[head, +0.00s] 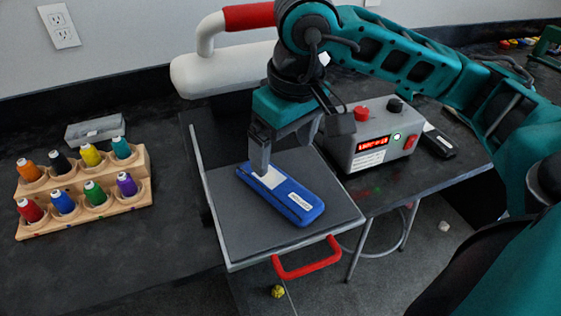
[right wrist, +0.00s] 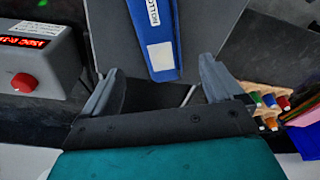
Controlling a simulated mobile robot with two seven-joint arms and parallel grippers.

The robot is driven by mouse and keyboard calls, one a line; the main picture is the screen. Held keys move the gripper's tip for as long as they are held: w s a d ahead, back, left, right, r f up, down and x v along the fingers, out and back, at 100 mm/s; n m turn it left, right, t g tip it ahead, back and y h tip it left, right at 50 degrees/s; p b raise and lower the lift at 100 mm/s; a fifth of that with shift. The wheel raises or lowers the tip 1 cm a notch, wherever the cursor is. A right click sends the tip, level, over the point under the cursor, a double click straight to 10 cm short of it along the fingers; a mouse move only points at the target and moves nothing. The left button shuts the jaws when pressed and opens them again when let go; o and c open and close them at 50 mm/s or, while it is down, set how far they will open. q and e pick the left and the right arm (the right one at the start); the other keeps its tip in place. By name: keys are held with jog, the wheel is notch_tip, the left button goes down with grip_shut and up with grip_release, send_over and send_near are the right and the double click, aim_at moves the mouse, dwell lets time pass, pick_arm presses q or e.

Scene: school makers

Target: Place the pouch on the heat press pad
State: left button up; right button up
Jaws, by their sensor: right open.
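The blue pouch (head: 281,194) with white labels lies flat on the grey heat press pad (head: 240,233). In the right wrist view the pouch (right wrist: 164,30) lies on the pad (right wrist: 211,28), ahead of the fingers. My right gripper (head: 268,157) is above the far end of the pouch, pointing down. In the right wrist view its fingers (right wrist: 160,85) are spread apart with nothing between them. It is open and partly hides the pouch's far end in the head view. My left gripper is not in view.
A control box (head: 373,137) with red digits stands right of the pad. A wooden rack (head: 84,190) of coloured thread spools and a grey box (head: 95,130) are at left. A red handle (head: 307,260) sticks out in front. The dark table at front left is clear.

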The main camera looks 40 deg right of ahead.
jog(key=shift+s+r, duration=0.15)
jog(key=shift+r, duration=0.7)
jog(key=shift+s+r, duration=0.1)
jog(key=shift+r, duration=0.75)
